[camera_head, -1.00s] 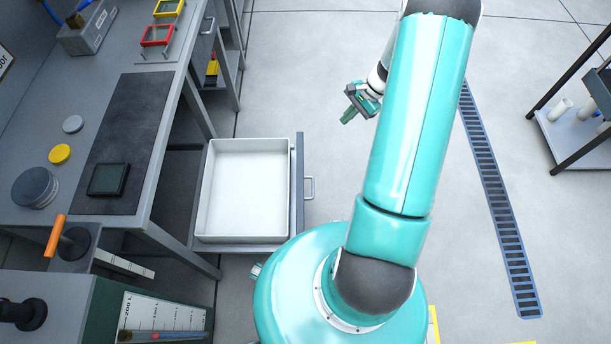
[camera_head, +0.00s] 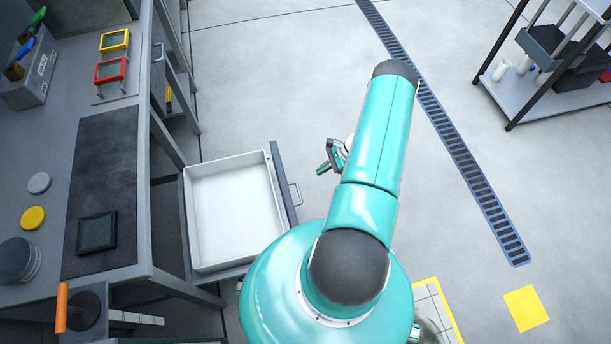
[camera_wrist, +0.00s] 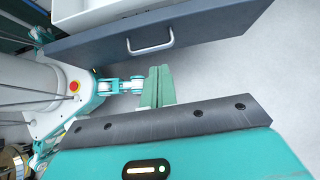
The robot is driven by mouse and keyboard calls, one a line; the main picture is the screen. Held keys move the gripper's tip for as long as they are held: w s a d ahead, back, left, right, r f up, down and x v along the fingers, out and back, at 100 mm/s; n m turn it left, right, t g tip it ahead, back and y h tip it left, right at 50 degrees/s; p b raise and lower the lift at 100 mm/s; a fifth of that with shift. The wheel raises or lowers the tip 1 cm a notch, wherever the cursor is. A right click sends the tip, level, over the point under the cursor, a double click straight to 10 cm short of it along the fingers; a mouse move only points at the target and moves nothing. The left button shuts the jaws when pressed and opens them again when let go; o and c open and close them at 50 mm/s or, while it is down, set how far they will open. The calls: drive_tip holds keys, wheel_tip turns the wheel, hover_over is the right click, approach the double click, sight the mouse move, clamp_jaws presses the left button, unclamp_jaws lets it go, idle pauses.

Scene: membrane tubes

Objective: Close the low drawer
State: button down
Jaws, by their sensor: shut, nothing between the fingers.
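The low drawer (camera_head: 283,190) is pulled out from under the workbench. Its inside is a white, empty tray, and its dark grey front has a metal bar handle. The drawer also shows in the wrist view (camera_wrist: 196,33), with the handle at the top middle. My gripper (camera_head: 322,169) is to the right of the drawer front, apart from it, partly hidden behind my arm. In the wrist view my green fingers (camera_wrist: 158,72) are together, with nothing between them, just below the handle.
The workbench (camera_head: 142,200) stands on the left, bearing a dark mat, discs and tools. A shelf rack (camera_head: 540,85) stands at the upper right. Clear floor (camera_head: 260,80) lies beyond the drawer. A yellow floor mark (camera_head: 525,308) is at the lower right.

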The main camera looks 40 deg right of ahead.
sight(296, 184)
drive_tip(key=x, duration=0.3)
drive_tip(key=a+r+x, duration=0.1)
drive_tip(key=x, duration=0.7)
drive_tip(key=shift+w+a+r, duration=0.15)
drive_tip(key=shift+w+a, duration=0.2)
drive_tip(key=shift+a, duration=0.1)
drive_tip(key=shift+w+a, duration=0.1)
drive_tip(key=shift+a, duration=0.1)
drive_tip(key=shift+w+a, duration=0.1)
drive_tip(key=shift+a, duration=0.05)
